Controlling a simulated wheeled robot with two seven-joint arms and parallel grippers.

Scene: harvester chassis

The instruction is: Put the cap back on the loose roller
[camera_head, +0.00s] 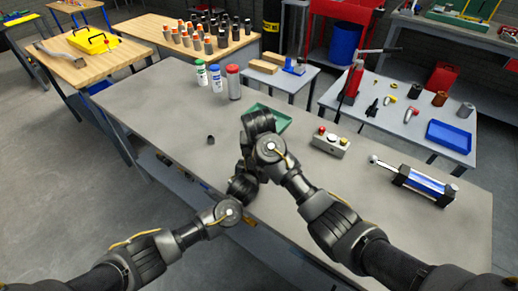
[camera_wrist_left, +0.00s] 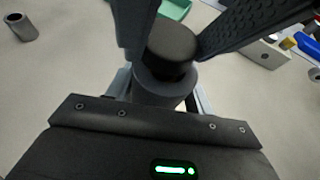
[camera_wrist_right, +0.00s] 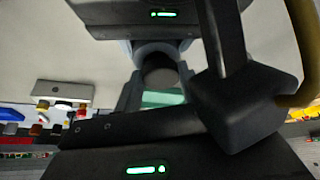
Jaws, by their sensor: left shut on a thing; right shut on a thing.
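My left gripper (camera_wrist_left: 165,103) and my right gripper (camera_wrist_right: 158,85) meet above the near middle of the bench. The left is shut on a grey cylinder, apparently the roller (camera_wrist_left: 163,88). The right appears shut on a dark round piece, apparently the cap (camera_wrist_left: 172,43), against the roller's end; it also shows in the right wrist view (camera_wrist_right: 160,72). Whether the cap is seated or only touching I cannot tell. The grippers and arms hide both pieces in the head view.
A small dark hollow cylinder (camera_head: 211,140) stands on the grey bench (camera_head: 160,110). A green tray (camera_head: 272,119) lies just behind my grippers. A button box (camera_head: 331,143) and a blue-and-black cylinder device (camera_head: 420,185) lie to the right. Three bottles (camera_head: 233,82) stand at the back.

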